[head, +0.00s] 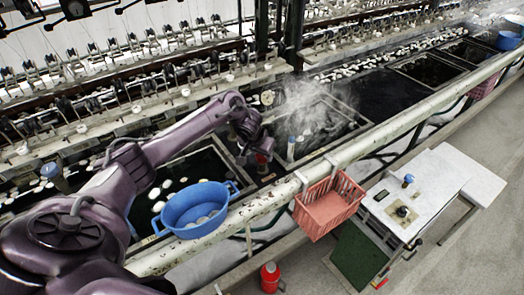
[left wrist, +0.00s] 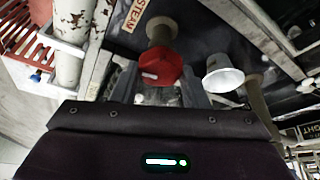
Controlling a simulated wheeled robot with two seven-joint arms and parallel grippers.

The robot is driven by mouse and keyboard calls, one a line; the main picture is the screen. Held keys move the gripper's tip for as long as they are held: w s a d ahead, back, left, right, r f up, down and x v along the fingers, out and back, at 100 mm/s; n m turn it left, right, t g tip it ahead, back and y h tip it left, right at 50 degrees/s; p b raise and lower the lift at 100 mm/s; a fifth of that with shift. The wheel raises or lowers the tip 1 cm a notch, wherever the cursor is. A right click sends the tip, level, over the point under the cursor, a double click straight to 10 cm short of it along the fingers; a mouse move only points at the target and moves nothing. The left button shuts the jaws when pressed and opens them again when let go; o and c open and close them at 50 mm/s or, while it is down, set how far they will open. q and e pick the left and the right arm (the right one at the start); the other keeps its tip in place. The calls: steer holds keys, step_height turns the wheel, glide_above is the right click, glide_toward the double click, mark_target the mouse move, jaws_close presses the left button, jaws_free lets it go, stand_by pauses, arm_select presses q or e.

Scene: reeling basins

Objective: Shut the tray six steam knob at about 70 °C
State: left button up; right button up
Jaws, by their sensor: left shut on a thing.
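The steam knob (head: 263,158) is red and sits on a short post at the near side of the basins. White steam (head: 308,105) rises from the basin just behind. No temperature reading is legible. My right gripper is out of view.
A white cup-shaped piece (left wrist: 222,74) is beside the knob. A blue tub (head: 195,208) and a red basket (head: 328,206) hang along the worn white rail (head: 258,208). A white table (head: 415,205) stands at right; a red canister (head: 270,277) is on the floor.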

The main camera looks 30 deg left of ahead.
arm_select(q)
steer(key=shift+a+m+h, duration=0.1)
steer(key=shift+m+h, duration=0.4)
steer(key=shift+m, duration=0.6)
steer(key=o, duration=1)
steer(key=shift+c, duration=0.2)
steer(key=v, duration=0.7)
steer(key=shift+r, duration=0.4)
steer(key=shift+s, duration=0.1)
